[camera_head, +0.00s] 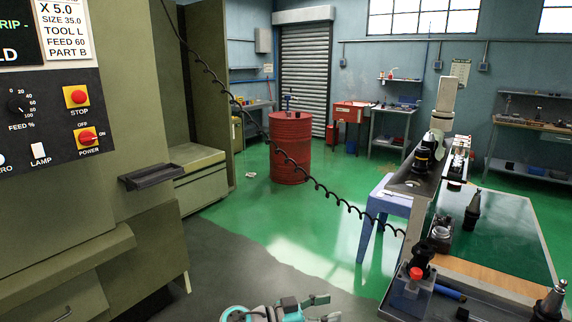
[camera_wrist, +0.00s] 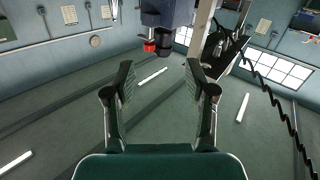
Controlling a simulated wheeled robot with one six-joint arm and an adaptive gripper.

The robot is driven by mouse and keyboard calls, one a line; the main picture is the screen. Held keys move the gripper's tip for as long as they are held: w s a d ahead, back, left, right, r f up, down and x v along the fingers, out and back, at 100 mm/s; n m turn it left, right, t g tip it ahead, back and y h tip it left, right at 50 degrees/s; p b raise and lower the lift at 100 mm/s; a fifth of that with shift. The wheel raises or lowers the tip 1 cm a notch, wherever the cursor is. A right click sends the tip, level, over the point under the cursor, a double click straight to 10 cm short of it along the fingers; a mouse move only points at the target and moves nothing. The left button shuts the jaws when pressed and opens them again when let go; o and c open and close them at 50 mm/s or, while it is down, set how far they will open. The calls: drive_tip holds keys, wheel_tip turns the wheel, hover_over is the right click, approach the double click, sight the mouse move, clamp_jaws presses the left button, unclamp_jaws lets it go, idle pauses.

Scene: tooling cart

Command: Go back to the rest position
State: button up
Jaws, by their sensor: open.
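My gripper (camera_wrist: 159,82) shows in the wrist view with its two dark fingers spread apart and nothing between them. The wrist view is tilted and takes in the ceiling, walls and windows. In the head view part of my arm, teal and grey, shows at the bottom edge (camera_head: 283,310), low in front of the grey floor. It is apart from the machine on the left and the cart on the right.
The tooling cart (camera_head: 420,215) stands at right, with a red-topped item (camera_head: 416,273) and tool holders (camera_head: 471,210) on it. A green machine (camera_head: 150,215) fills the left. A coiled black cable (camera_head: 325,187) hangs across the middle. A red drum (camera_head: 290,150) stands behind on open green floor.

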drive_tip(key=s+d+f+n+t+y, duration=0.1)
drive_tip(key=s+d+f+n+y, duration=0.15)
drive_tip(key=f, duration=0.45)
drive_tip(key=s+d+f+n+t+y, duration=0.2)
drive_tip(key=s+d+f+n, duration=0.15)
drive_tip(key=f, duration=0.45)
drive_tip(key=s+d+f+n+t+y, duration=0.1)
drive_tip(key=s+d+f+n+y, duration=0.15)
drive_tip(key=f, duration=0.45)
drive_tip(key=s+d+f+n+t+y, duration=0.15)
drive_tip(key=s+f, duration=0.25)
drive_tip(key=s, duration=0.4)
drive_tip(key=s+d+f+n+g+y, duration=0.1)
drive_tip(key=s+f+n+y, duration=0.2)
drive_tip(key=s+f, duration=0.35)
drive_tip(key=s+a+r+n+t+y, duration=0.1)
drive_tip(key=s+r+y, duration=0.15)
drive_tip(key=s, duration=0.65)
drive_tip(key=s+a+r+t+y, duration=0.15)
drive_tip(key=s+r, duration=0.25)
drive_tip(key=s, duration=0.4)
drive_tip(key=s+r+t, duration=0.1)
drive_tip(key=s+r, duration=0.5)
drive_tip(key=r, duration=0.4)
drive_tip(key=s+r+t+y, duration=0.1)
drive_tip(key=s+r+t, duration=0.1)
drive_tip(key=s+r, duration=0.4)
wheel_tip(320, 180, up, 5)
drive_tip(key=shift+f+m, duration=0.15)
drive_tip(key=shift+m, duration=0.25)
